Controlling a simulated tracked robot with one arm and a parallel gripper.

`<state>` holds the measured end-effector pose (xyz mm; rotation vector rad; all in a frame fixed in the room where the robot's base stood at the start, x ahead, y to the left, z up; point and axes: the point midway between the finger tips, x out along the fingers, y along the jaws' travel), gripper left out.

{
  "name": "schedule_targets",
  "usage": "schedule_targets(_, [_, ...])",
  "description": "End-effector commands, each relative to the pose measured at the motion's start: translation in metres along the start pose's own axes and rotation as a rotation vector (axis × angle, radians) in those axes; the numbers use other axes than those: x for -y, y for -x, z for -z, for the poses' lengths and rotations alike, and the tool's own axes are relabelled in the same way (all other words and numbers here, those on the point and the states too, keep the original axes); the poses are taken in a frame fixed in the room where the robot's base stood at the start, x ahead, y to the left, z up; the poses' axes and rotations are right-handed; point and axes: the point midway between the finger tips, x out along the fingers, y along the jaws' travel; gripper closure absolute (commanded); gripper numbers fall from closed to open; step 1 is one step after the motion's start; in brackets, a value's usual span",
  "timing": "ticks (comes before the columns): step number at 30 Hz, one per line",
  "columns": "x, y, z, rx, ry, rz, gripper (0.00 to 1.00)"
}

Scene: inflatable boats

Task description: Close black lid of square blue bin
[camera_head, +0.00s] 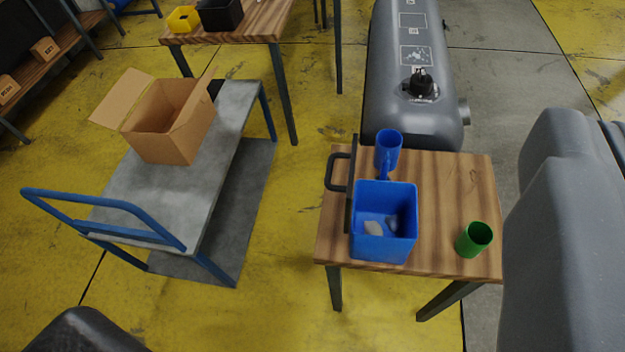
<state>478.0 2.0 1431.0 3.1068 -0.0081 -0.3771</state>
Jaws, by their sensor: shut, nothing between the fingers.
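The square blue bin (383,247) stands on a small wooden table (450,175) right of the picture's middle. Its top is open, and a few pale lumps lie inside. The black lid (352,190) stands upright along the bin's left side, seen nearly edge-on. A black handle (331,172) sticks out from the lid to the left. The lid is open. My gripper is not clearly in view, and nothing is seen touching the lid or the bin.
A cart (150,210) with an open cardboard box (165,130) is at left. Grey inflatable shapes (570,230) fill the right. Yellow floor (285,230) lies clear between cart and table.

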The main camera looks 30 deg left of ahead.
Motion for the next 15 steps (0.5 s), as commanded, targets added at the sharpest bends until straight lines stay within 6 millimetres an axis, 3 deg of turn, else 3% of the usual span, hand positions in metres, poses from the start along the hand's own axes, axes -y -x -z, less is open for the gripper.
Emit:
schedule_targets(3, [0.012, -0.027, -0.025, 0.071, 0.066, -0.032, 1.00])
schedule_targets(5, [0.030, -0.047, -0.046, 0.127, 0.122, -0.065, 1.00])
schedule_targets(9, [0.058, -0.097, -0.108, 0.278, 0.309, -0.157, 1.00])
schedule_targets(15, [0.098, -0.150, -0.190, 0.434, 0.621, -0.307, 1.00])
